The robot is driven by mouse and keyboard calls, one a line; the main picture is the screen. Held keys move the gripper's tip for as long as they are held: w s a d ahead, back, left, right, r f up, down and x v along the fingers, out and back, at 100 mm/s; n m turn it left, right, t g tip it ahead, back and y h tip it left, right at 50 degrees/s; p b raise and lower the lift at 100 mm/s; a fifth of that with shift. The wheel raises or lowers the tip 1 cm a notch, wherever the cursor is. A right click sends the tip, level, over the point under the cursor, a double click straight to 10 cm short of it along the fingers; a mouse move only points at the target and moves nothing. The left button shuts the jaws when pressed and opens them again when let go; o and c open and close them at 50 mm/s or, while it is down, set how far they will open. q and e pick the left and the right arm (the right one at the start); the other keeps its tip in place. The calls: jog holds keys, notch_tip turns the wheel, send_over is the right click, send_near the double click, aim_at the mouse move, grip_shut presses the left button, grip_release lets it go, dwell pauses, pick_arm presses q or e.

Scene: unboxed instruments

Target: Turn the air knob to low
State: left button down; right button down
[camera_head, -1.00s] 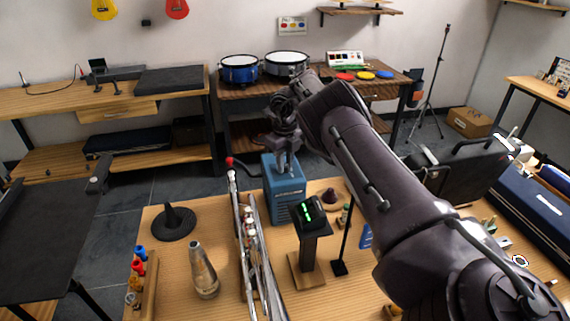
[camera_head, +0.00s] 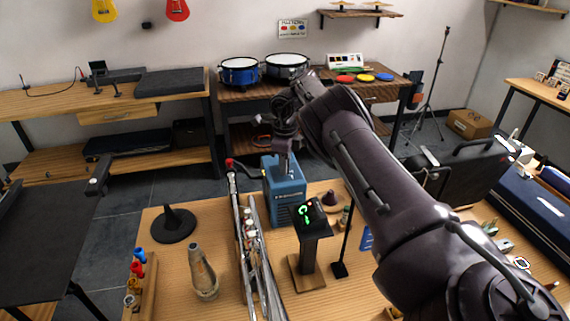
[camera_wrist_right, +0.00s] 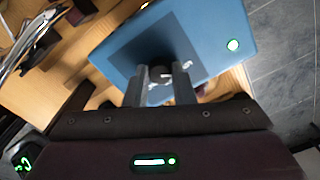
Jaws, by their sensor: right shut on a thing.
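A blue box-shaped air unit (camera_head: 287,201) stands on the wooden table, and its top fills the upper middle of the right wrist view (camera_wrist_right: 215,38). The dark round air knob (camera_wrist_right: 160,74) is on its top, between my fingers. My right gripper (camera_wrist_right: 161,84) is shut on the knob from above. In the head view my right gripper (camera_head: 284,160) hides the knob. My left gripper is not in view.
A black stand with a green-lit display (camera_head: 307,213) is close in front of the air unit. Long silvery brass instrument parts (camera_head: 250,245) lie to its left. An open dark case (camera_head: 465,172) is at right.

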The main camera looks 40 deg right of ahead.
dwell(0.3)
jog(key=c, duration=1.2)
grip_release()
jog(key=shift+c, duration=0.2)
jog(key=shift+r, duration=0.1)
notch_tip(320, 180, up, 8)
jog(key=shift+f+b, duration=0.15)
jog(key=shift+b, duration=0.2)
